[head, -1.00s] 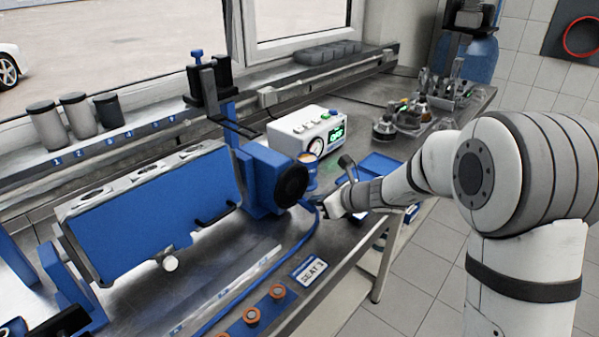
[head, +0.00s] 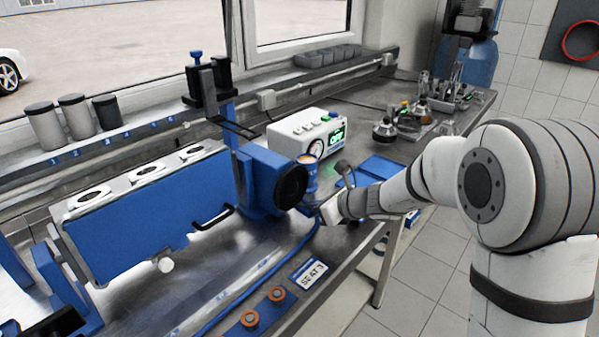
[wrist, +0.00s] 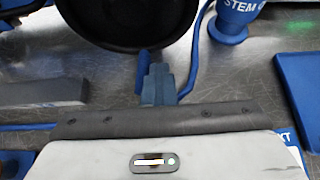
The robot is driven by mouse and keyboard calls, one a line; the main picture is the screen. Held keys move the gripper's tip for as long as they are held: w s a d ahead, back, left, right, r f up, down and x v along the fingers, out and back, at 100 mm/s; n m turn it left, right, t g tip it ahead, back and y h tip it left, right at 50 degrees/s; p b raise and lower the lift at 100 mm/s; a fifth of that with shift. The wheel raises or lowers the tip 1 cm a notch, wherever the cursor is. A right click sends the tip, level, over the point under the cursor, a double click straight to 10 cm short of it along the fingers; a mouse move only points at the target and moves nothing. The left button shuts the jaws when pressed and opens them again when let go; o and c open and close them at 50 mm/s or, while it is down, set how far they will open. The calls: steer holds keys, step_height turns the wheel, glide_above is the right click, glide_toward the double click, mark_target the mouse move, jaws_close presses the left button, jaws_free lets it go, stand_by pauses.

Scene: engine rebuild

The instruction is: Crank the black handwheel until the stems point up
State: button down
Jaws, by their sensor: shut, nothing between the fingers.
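The black handwheel (head: 291,187) is on the right end of the blue stand (head: 262,180). It also fills the top of the wrist view (wrist: 125,22), where a blue peg (wrist: 143,70) shows at its lower rim. My gripper (wrist: 158,82) is shut and empty, just right of the peg; I cannot tell whether they touch. In the head view my gripper (head: 322,210) is low beside the wheel. The long blue-sided workpiece (head: 140,222) is tilted in the stand, its pale top with dark round openings turned partly toward me. I cannot make out the stems.
A blue cup (wrist: 238,14) marked "STEM" stands right of the wheel. A white box with a green display (head: 306,138) is behind it. A blue tray (head: 380,168) lies to the right. A blue hose (head: 265,277) and orange rings (head: 250,318) lie near the bench's front.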

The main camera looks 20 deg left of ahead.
steer(key=shift+s+f, duration=0.15)
steer(key=shift+s, duration=0.1)
steer(key=shift+s+a+f+b, duration=0.15)
steer(key=shift+s+f+b, duration=0.1)
steer(key=shift+b, duration=0.1)
steer(key=shift+s, duration=0.15)
steer(key=shift+a, duration=0.15)
steer(key=shift+s+a+r+b, duration=0.1)
steer(key=shift+s+b, duration=0.25)
steer(key=shift+s, duration=0.05)
